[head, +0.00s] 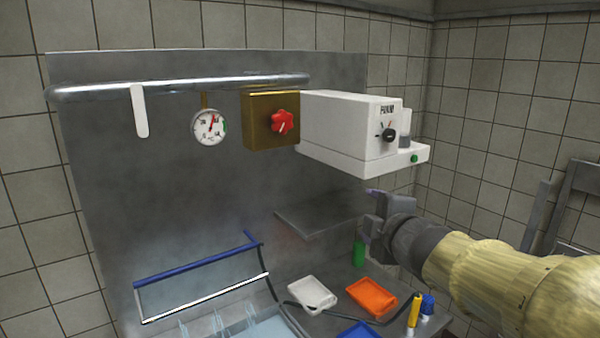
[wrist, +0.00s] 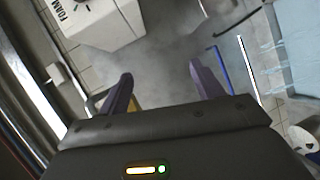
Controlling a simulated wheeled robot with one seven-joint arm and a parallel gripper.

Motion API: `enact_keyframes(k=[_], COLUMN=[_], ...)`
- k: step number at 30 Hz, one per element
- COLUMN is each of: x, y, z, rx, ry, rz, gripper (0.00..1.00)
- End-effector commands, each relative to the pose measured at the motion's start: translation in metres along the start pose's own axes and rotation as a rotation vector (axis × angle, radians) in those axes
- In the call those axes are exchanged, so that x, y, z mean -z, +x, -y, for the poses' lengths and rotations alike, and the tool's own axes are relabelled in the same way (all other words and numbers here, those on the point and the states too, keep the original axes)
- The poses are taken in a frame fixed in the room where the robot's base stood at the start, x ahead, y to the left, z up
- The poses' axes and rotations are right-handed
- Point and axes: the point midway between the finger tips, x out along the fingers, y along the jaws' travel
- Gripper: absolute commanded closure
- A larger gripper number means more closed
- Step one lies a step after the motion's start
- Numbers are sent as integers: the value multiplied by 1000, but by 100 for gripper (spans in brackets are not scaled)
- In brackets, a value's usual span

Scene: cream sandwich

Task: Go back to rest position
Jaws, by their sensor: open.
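My gripper (head: 372,205) is at the right in the head view, at the end of my yellow arm, in front of the steel back panel (head: 180,190) and below the white machine. In the wrist view my gripper (wrist: 160,75) shows two purple fingers spread apart with nothing between them. A white machine marked with a "FOAM"-like label (head: 350,130) hangs on the panel with a black knob and a green button. It also shows at the upper left of the wrist view (wrist: 100,22).
A metal shelf (head: 320,215) juts out left of my gripper. A white tray (head: 310,294), an orange tray (head: 371,296), a green bottle (head: 359,254) and a yellow object (head: 414,310) are below. A blue-edged rack (head: 195,262) stands left. A red-knobbed box (head: 270,120) hangs above.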

Motion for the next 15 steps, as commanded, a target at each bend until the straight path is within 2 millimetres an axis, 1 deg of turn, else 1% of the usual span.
enact_keyframes(k=[1, 4, 5, 6, 7, 8, 9, 11, 12, 15], x=[-12, -33, -38, -44, -48, -51, -54, -56, -56, -52], y=[5, 6, 4, 0, -4, -8, -15, -29, -39, -67], z=[31, 89, 107, 130, 148, 166, 189, 224, 246, 293], rx=[66, 185, 221, 267, 301, 335, 379, 446, 489, 581], ry=[128, 387, 461, 557, 627, 697, 786, 916, 1000, 1184], rz=[60, 197, 241, 302, 349, 397, 463, 567, 640, 817], gripper=[34, 34, 34, 34, 34, 34, 34, 34, 34, 34])
